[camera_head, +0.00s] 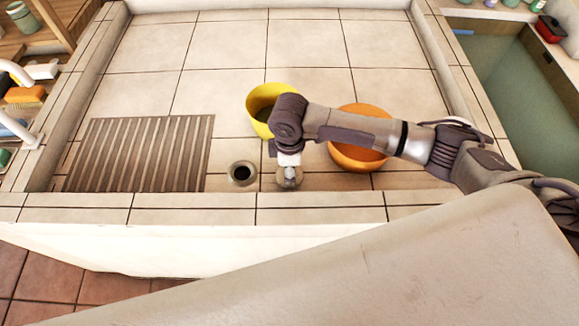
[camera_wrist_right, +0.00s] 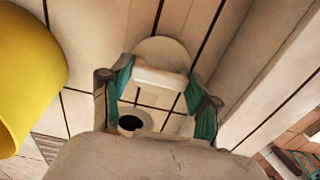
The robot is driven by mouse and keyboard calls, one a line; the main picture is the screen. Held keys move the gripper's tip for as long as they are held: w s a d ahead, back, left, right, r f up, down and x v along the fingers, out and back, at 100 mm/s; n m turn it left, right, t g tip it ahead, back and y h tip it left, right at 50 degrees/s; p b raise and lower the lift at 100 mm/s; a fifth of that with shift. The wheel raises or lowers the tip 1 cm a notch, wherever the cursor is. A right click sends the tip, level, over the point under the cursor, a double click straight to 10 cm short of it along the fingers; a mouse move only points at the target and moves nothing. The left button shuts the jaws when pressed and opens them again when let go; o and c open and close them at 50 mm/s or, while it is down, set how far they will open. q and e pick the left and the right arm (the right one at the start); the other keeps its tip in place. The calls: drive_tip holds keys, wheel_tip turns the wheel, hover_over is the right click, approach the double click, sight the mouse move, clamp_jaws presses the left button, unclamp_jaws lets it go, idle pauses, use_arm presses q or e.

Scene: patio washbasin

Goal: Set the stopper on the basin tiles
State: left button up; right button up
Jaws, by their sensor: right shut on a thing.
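My right gripper (camera_head: 289,168) points down over the basin tiles (camera_head: 215,85), just right of the round drain hole (camera_head: 242,173). In the right wrist view its teal-padded fingers (camera_wrist_right: 158,80) are shut on the pale stopper (camera_wrist_right: 166,48), one on each side of it. The stopper's round disc also shows below the gripper in the head view (camera_head: 289,181). It is at or close to the tiles; I cannot tell whether it touches them. The dark hole also shows in the right wrist view (camera_wrist_right: 130,123). My left gripper is out of view.
A yellow bowl (camera_head: 262,97) and an orange bowl (camera_head: 359,158) stand on the tiles behind and right of the gripper. A ribbed panel (camera_head: 140,153) lies left of the hole. A raised rim (camera_head: 190,208) runs along the front. The back tiles are clear.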

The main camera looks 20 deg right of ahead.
drive_tip(key=shift+f, duration=0.1)
drive_tip(key=o, duration=1.1)
drive_tip(key=shift+o, duration=0.2)
wheel_tip(320, 180, up, 12)
